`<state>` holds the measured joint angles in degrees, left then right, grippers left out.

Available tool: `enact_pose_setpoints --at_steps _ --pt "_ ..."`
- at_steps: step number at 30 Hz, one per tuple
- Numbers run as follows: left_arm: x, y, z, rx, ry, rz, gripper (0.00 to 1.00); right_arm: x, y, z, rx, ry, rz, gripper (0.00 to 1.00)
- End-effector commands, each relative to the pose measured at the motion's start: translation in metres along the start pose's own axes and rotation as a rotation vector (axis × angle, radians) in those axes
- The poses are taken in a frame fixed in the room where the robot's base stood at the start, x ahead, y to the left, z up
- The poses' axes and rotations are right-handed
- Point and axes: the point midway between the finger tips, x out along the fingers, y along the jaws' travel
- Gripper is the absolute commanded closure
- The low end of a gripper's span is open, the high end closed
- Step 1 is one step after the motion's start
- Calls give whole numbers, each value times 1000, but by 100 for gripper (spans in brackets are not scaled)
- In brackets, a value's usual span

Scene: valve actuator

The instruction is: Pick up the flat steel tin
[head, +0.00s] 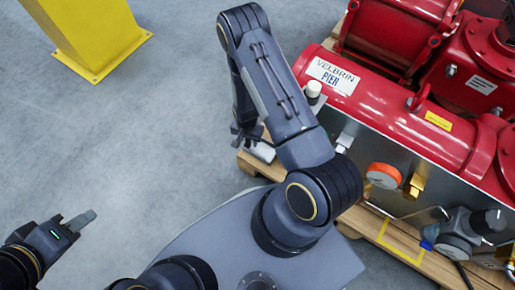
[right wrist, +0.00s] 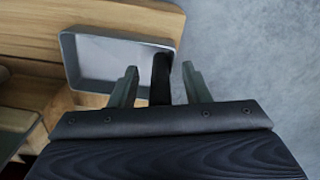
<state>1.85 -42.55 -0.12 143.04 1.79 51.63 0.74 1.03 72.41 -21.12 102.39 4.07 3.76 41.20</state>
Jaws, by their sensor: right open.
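The flat steel tin (right wrist: 88,85) is a shallow, open, grey-walled box with a pale inside, lying on wooden pallet boards in the right wrist view. In the head view it shows as a small pale shape (head: 262,151) at the pallet's edge, partly hidden by my right arm. My right gripper (right wrist: 160,82) is open at the tin's right end. A dark upright strip, seemingly the tin's end wall, lies between its fingers; contact cannot be told. My right gripper also shows in the head view (head: 240,137). My left gripper (head: 80,221) is over the floor at lower left, away from the tin.
Red machinery (head: 395,110) with a gauge (head: 384,176) and brass fitting stands on the wooden pallet (head: 398,240) at right. A yellow post (head: 95,35) is bolted down at upper left. The grey floor (head: 140,130) between is clear.

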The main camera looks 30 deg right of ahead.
Motion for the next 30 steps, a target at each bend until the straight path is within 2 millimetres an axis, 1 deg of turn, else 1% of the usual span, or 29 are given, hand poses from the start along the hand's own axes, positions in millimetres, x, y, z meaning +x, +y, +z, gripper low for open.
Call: enact_pose_setpoints --at_steps 5,12,15,25,28,30 --pt "-1 0 0 0 0 0 64 -1 0 0 0 0 -1 57" --pt "-1 0 0 0 0 0 64 -1 0 0 0 0 -1 88" --pt "-1 0 0 0 0 0 64 -1 0 0 0 0 -1 100" --pt "-1 1 -1 0 0 0 64 -3 0 0 0 0 -1 100" --pt "-5 2 -3 0 0 0 64 -12 -1 0 0 1 -2 100" --pt "-10 5 -5 0 0 0 64 -24 -1 -1 1 1 -2 100"
